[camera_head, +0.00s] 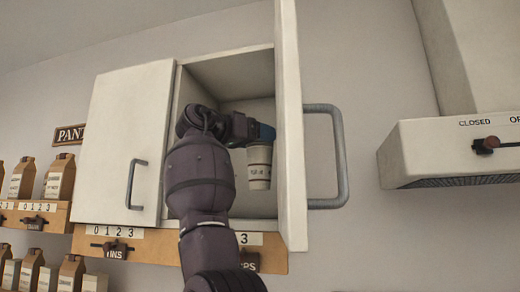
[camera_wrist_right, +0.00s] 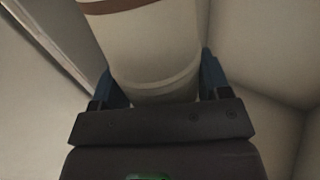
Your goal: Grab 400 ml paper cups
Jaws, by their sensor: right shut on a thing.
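A stack of pale paper cups (camera_head: 259,168) with printed labels hangs upright inside the open cabinet in the head view. My right gripper (camera_head: 262,133) reaches into the cabinet and is shut on the cups near their top. In the right wrist view the cups (camera_wrist_right: 155,45) fill the space between the blue fingers of my right gripper (camera_wrist_right: 155,85). A brown band shows on the cup at the top edge of that view. I cannot read the size on the label, and the arm hides part of the stack. My left gripper is not in view.
The cabinet's right door (camera_head: 292,130) stands open with its grey handle (camera_head: 340,155) sticking out, close to the cups. The left door (camera_head: 122,145) is shut. Paper bags (camera_head: 58,178) stand on shelves at left. A hood (camera_head: 450,150) is at right.

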